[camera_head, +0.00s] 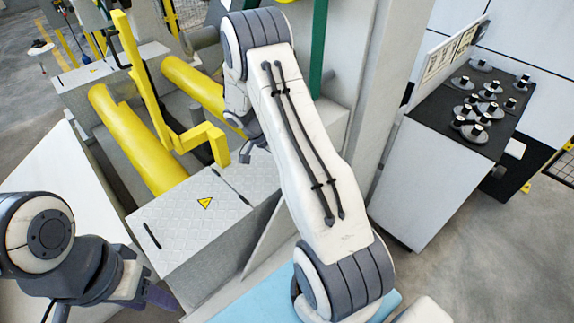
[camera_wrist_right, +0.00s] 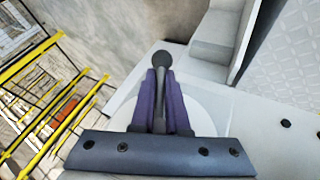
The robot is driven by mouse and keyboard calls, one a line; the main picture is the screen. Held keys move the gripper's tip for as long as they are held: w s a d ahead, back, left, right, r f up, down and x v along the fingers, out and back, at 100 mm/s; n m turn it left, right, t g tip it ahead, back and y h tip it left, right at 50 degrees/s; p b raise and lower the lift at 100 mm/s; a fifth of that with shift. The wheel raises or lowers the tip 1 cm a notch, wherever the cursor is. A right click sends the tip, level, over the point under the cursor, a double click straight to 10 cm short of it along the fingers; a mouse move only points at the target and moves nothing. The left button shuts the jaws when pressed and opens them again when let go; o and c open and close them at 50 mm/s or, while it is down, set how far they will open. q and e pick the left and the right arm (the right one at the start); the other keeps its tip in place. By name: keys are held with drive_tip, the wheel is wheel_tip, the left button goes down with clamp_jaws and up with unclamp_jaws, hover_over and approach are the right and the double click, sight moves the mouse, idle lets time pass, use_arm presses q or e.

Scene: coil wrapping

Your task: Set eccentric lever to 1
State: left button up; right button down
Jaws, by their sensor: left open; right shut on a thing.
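The eccentric lever (camera_wrist_right: 161,60) is a dark rod with a round black knob, seen in the right wrist view. My right gripper (camera_wrist_right: 160,84) has its two purple fingers shut on the lever's rod, one on each side, with the knob sticking out beyond the fingertips. A pale round base lies behind the fingers. In the head view my right arm reaches up over the machine and hides the lever; its gripper is mostly covered there. My left gripper (camera_head: 155,296) is open and empty at the lower left, away from the lever. The lever's number markings are not visible.
A yellow bent bar (camera_head: 150,95) and thick yellow rollers (camera_head: 135,140) stand beside the grey tread-plate cover (camera_head: 190,225). A black-topped cabinet (camera_head: 455,125) with several dark knobbed parts stands at the right. Yellow railings (camera_wrist_right: 45,55) show in the wrist view.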

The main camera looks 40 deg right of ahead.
drive_tip(key=c, duration=0.8)
unclamp_jaws()
drive_tip(key=shift+a+f, duration=0.35)
drive_tip(key=shift+a, duration=0.1)
drive_tip(key=shift+o, duration=0.2)
drive_tip(key=shift+d+r, duration=0.15)
drive_tip(key=shift+d, duration=0.05)
drive_tip(key=v, duration=1)
drive_tip(key=shift+r+b, duration=0.2)
drive_tip(key=shift+b, duration=0.2)
drive_tip(key=shift+a, duration=0.15)
drive_tip(key=s+a+r+n+t+y+p, duration=0.1)
drive_tip(key=s+a+r+n+t, duration=0.15)
drive_tip(key=a+r+n, duration=0.45)
drive_tip(key=s+a+r+n+t+y+p, duration=0.15)
drive_tip(key=s+a+n, duration=0.25)
drive_tip(key=a, duration=0.7)
drive_tip(key=s+a+r+n+y+p, duration=0.1)
drive_tip(key=s+a+r+n+y, duration=0.1)
drive_tip(key=s+a+n, duration=0.3)
drive_tip(key=s+a+r+n+t+y, duration=0.1)
drive_tip(key=s+a+r+n, duration=0.1)
drive_tip(key=s+a+n, duration=0.3)
drive_tip(key=s+n, duration=0.4)
drive_tip(key=s, duration=0.4)
drive_tip(key=shift+a+r+y+p, duration=0.2)
drive_tip(key=shift+a+y+p, duration=0.05)
drive_tip(key=shift+y+p, duration=0.1)
